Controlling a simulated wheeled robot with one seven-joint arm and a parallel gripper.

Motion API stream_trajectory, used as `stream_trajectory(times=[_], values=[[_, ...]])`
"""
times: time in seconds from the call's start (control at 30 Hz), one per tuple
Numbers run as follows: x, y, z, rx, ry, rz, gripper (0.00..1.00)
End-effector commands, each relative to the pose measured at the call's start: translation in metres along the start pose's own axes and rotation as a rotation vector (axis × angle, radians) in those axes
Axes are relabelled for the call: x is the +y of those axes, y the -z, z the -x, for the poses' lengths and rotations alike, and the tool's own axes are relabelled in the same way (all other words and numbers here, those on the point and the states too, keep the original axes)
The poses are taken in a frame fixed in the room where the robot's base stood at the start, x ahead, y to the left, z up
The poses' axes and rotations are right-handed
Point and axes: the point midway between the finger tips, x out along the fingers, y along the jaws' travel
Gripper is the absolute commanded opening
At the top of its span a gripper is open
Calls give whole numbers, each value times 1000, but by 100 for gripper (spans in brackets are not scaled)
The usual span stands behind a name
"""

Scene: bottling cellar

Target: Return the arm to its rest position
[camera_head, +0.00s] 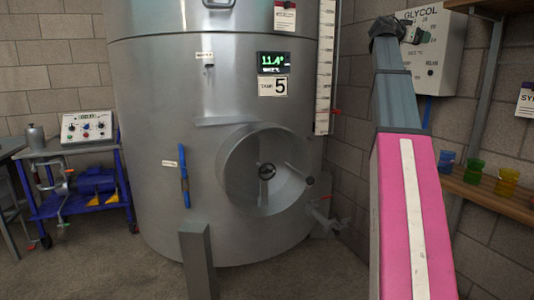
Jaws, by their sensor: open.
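My arm rises along the right side of the view, with a pink link with a white stripe below and a grey link above. My gripper (389,28) is the dark end of the arm, small and seen from behind. It is open, and no held object shows. It appears in front of the left part of the white glycol box (446,50), close to a dark green knob (412,34). I cannot tell whether it touches the box or the knob. The fingertips are mostly hidden.
A large steel tank (155,130) marked 5, with a round hatch (265,170), fills the middle. A shelf (490,196) with coloured cups stands right of my arm. A blue cart (85,200) stands left. A grey post (197,262) rises in front. Bare floor lies in front.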

Motion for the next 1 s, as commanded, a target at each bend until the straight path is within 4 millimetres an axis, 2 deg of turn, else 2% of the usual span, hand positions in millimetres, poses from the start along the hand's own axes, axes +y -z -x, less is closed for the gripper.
stream_trajectory(times=[0.27, 0.47, 0.57, 0.77, 1.0], values=[[-9, -54, 1, -69, 24, 52, 85], [-18, -114, 4, -147, 54, 114, 85], [-24, -158, 9, -203, 77, 159, 85], [-30, -274, 29, -354, 142, 282, 85], [-25, -406, 65, -537, 230, 430, 85]])
